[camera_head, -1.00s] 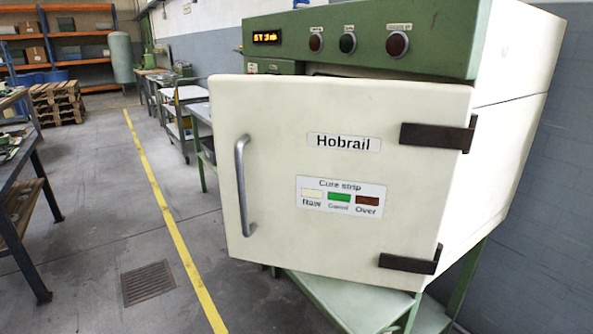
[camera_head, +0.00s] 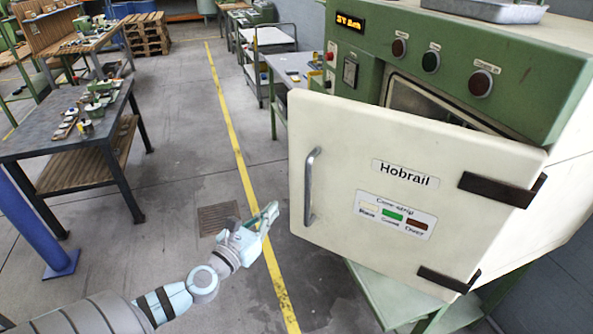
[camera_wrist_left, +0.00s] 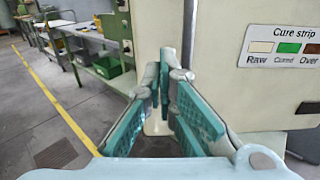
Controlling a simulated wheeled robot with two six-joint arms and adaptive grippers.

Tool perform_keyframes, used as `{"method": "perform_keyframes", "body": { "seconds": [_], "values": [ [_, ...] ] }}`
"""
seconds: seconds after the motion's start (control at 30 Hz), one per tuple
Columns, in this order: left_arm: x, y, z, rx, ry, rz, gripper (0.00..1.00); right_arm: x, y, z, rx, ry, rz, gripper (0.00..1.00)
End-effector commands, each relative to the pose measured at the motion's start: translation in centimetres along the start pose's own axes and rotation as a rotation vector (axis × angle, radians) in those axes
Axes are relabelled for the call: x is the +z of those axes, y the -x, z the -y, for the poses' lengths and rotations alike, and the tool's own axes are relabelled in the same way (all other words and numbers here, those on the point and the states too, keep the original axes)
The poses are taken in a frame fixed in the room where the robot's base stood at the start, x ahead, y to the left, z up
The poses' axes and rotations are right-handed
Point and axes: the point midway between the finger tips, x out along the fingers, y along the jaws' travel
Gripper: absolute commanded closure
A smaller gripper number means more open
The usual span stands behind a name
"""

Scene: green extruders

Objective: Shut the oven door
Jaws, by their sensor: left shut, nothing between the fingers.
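The oven (camera_head: 525,75) is a green and white cabinet at the right of the head view. Its white door (camera_head: 345,205) stands partly open, with a gap along the top that shows the dark inside. The door has a curved grey handle (camera_head: 311,187) on its left side and dark hinges on its right. My left gripper (camera_head: 272,211) is shut and empty, left of the door and apart from the handle. In the left wrist view its teal fingers (camera_wrist_left: 167,105) are together, with the door's face (camera_wrist_left: 225,85) just beyond them. My right gripper is not in view.
A dark workbench (camera_head: 75,120) with small parts stands at the left, beside a blue post (camera_head: 30,220). A metal tray (camera_head: 490,10) lies on top of the oven. A trolley (camera_head: 268,45) stands further back. Grey floor is free along the yellow line.

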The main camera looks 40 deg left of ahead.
Motion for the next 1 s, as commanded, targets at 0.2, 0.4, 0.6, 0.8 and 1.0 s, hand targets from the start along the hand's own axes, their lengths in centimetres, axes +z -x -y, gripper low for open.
{"method": "perform_keyframes", "body": {
  "seconds": [0.2,0.4,0.6,0.8,1.0],
  "values": [
    [-0.1,-3.7,-0.2,0.007,0.009,0.002,1.00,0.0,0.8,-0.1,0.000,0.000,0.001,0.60],
    [-0.2,-8.1,-0.2,0.007,0.012,0.000,1.00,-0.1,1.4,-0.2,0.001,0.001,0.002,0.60],
    [-0.5,-11.7,-0.2,0.006,0.012,-0.001,1.00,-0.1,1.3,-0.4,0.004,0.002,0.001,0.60],
    [-0.5,-13.3,-0.2,0.005,0.012,-0.002,1.00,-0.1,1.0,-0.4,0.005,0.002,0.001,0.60],
    [-0.5,-13.3,-0.2,0.004,0.010,-0.003,1.00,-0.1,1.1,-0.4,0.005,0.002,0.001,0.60]
  ]
}}
